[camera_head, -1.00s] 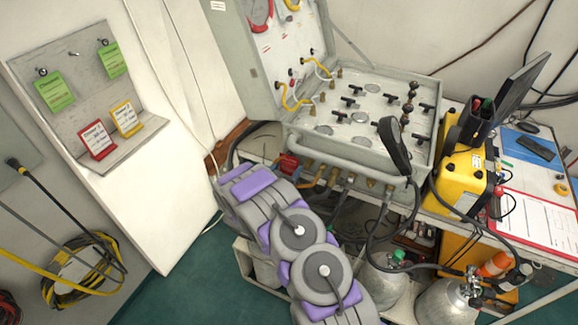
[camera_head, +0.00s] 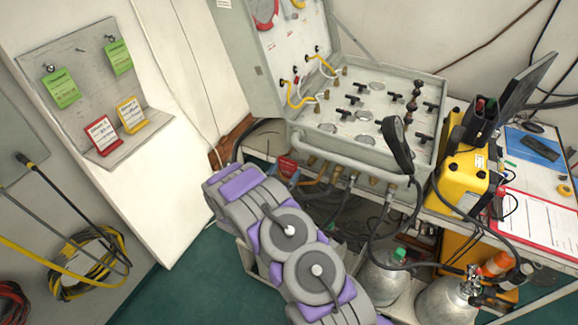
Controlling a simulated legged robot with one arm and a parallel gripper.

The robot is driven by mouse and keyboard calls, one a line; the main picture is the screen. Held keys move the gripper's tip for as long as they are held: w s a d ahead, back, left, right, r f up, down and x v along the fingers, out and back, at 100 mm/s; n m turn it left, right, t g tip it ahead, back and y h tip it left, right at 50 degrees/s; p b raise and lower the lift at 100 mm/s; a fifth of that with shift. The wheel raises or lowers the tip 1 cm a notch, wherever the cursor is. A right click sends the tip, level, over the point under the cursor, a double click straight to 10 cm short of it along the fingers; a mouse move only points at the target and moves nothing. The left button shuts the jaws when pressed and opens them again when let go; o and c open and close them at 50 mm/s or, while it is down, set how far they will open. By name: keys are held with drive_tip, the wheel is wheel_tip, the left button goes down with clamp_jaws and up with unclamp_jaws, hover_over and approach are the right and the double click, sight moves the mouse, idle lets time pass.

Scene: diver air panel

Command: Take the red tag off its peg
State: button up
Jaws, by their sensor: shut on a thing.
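A red-edged card with writing (camera_head: 102,134) stands on the ledge of the grey board (camera_head: 70,80) at the left, beside a yellow-edged card (camera_head: 131,114). Two green tags hang from pegs, one at left (camera_head: 62,88) and one at right (camera_head: 119,56). A bare peg (camera_head: 79,49) shows between them. No red tag hangs from the pegs I see. My grey and purple arm reaches up from the bottom centre. My gripper does not show; the arm's own links may hide it. A small red thing (camera_head: 286,167) shows just past the arm's upper edge; I cannot tell what it is.
The open air panel case (camera_head: 365,115) with valves and hoses sits on the bench. A yellow box (camera_head: 463,170), a monitor (camera_head: 525,85) and a red clipboard (camera_head: 535,222) are at right. Gas cylinders (camera_head: 445,300) stand below. A coiled hose (camera_head: 90,262) hangs at lower left.

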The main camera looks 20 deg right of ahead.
drive_tip(key=p+v, duration=0.2)
drive_tip(key=v, duration=1.2)
